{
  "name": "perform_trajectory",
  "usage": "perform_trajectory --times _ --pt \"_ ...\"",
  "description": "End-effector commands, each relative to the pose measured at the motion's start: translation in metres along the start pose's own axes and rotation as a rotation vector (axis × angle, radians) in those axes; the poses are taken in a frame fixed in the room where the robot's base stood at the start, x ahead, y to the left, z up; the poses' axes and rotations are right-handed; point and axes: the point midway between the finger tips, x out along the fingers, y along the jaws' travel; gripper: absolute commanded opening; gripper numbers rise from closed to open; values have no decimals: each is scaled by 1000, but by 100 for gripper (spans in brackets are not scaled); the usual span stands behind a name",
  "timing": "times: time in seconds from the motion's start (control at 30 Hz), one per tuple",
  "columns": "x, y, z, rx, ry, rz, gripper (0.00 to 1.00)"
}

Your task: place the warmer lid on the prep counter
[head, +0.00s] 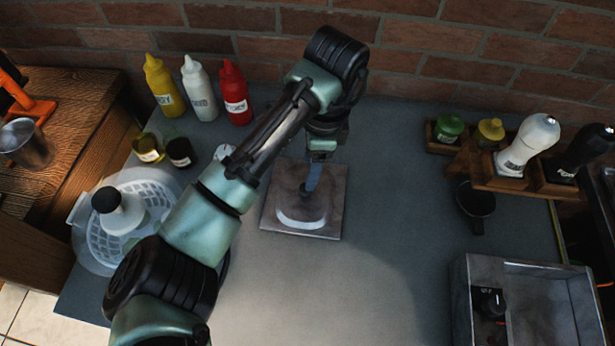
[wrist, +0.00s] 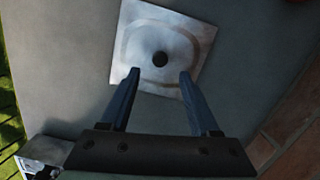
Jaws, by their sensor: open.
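The warmer lid (head: 330,215), a square grey metal plate with a dark round knob, lies flat on the grey prep counter (head: 390,200) near the middle. In the wrist view the lid (wrist: 195,35) shows with its knob (wrist: 160,59) centred just beyond the fingertips. My gripper (head: 312,180) points down over the lid, close to the knob. Its two blue fingers (wrist: 159,72) are apart with nothing held between them. In the head view my gripper and arm cover part of the lid, and the exact gap to the knob is unclear.
An open metal warmer box (head: 461,300) stands at the lower right. A wooden rack (head: 480,175) with shakers is at the right.

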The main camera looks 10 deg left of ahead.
Motion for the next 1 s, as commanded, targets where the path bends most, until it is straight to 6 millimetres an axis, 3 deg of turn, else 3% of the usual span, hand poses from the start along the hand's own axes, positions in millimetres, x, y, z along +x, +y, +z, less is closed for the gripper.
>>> perform_trajectory --times 0.2,0.3,0.67,0.77,0.87,0.97,1.0 --pt "-43 -1 1 1 -2 -3 62" --pt "-53 -1 1 1 -2 -2 62" --pt "-58 -1 -2 0 5 -7 62" --pt "-68 -9 -24 -5 62 -78 62" --pt "-102 -27 -74 -36 219 -251 62" --pt "-172 -45 -134 -115 491 -493 62" --pt "-209 -50 -152 -163 621 -592 62"
